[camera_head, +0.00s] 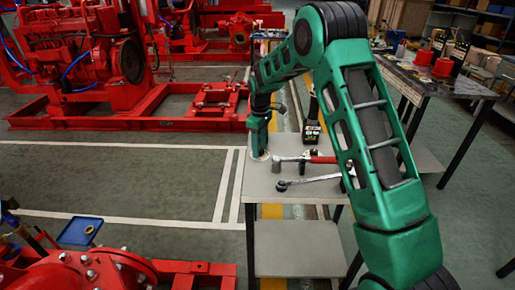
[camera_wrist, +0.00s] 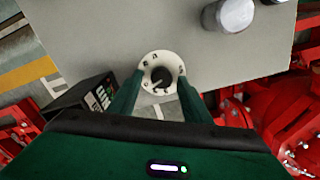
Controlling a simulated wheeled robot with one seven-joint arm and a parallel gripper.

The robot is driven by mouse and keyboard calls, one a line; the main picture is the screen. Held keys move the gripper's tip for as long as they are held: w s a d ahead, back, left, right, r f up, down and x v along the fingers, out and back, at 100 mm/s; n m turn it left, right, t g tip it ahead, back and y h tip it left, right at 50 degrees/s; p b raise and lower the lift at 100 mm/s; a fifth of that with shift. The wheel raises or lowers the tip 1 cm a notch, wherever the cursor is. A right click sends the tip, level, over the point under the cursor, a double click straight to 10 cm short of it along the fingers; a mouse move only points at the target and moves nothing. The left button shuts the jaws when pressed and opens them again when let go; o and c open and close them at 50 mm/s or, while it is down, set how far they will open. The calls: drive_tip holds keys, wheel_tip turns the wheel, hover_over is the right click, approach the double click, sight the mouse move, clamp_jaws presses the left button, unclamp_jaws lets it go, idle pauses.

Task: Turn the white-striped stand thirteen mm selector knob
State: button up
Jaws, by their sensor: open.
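The selector knob (camera_wrist: 162,74) is a dark round knob with a light pointer mark, in the middle of a white dial ring (camera_wrist: 149,62) with dark characters. It is on the grey stand top (camera_wrist: 110,40). My gripper (camera_wrist: 161,82) is open, with one green finger on each side of the dial's near part. I cannot tell whether the fingers touch the knob. In the head view my gripper (camera_head: 260,147) points down at the far left part of the stand top (camera_head: 262,185), and the dial is mostly hidden beneath it.
A red-handled tool (camera_head: 322,159) and a ratchet-like tool (camera_head: 305,182) lie on the stand. A dark box (camera_head: 311,125) with a green-white label is close by; it also shows in the wrist view (camera_wrist: 88,97). A grey cylinder (camera_wrist: 230,14) is at the upper right.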

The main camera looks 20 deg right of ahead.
drive_tip(key=c, duration=1)
drive_tip(key=shift+c, duration=0.2)
drive_tip(key=shift+m, duration=0.3)
drive_tip(key=m, duration=0.2)
drive_tip(key=shift+w+m, duration=0.1)
drive_tip(key=shift+m, duration=0.2)
drive_tip(key=m, duration=0.3)
drive_tip(key=shift+d+m, duration=0.15)
drive_tip(key=shift+m, duration=0.25)
drive_tip(key=m, duration=0.3)
drive_tip(key=shift+w+r+m, duration=0.1)
drive_tip(key=shift+m, duration=1.8)
